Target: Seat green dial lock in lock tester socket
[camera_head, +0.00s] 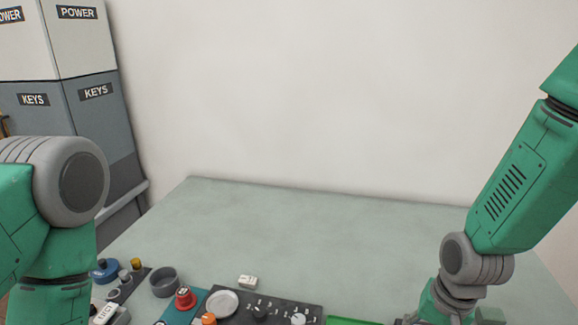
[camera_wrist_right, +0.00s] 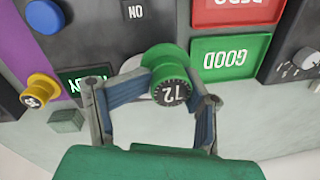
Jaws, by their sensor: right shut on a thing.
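The green dial lock (camera_wrist_right: 167,78), a round knob with a ridged rim and "72" on its face, is between the fingers of my right gripper (camera_wrist_right: 170,88) in the right wrist view. The fingers are shut on its sides. A pale rounded shape (camera_wrist_right: 133,64) shows partly behind the lock, over the dark panel; it may be the tester socket, but the lock and fingers cover most of it. I cannot tell whether the lock touches it.
Near the lock are a green "GOOD" tray (camera_wrist_right: 230,57), a red tray (camera_wrist_right: 238,12), a yellow knob (camera_wrist_right: 40,92) and a blue knob (camera_wrist_right: 45,16). In the head view, knobs, a grey cup (camera_head: 164,282) and a switch panel (camera_head: 275,308) line the table's near edge. The table's back (camera_head: 300,220) is clear.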

